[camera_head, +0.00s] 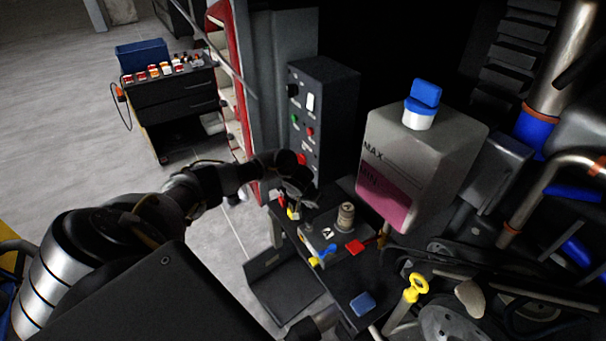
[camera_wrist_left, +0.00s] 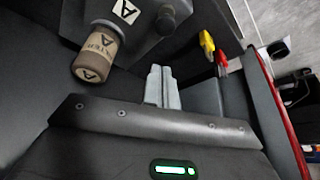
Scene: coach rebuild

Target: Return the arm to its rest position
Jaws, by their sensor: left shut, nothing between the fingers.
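My left arm comes in from the left in the head view and reaches over the dark bench (camera_head: 335,275). Its gripper (camera_head: 300,197) is above the bench's left part, beside the control box. In the left wrist view the two pale fingers (camera_wrist_left: 161,86) are together with nothing between them. A brown bottle (camera_wrist_left: 97,52) with an "A" label stands to the left of the fingers, apart from them. It also shows in the head view (camera_head: 346,215) on a small dark block. My right gripper cannot be made out.
A dark control box (camera_head: 325,110) with buttons stands behind the gripper. A white tank (camera_head: 425,155) with pink fluid and a blue cap is to its right. Pipes and a yellow-handled dipstick (camera_head: 418,285) crowd the right. A black cart (camera_head: 175,100) stands on open floor at the back left.

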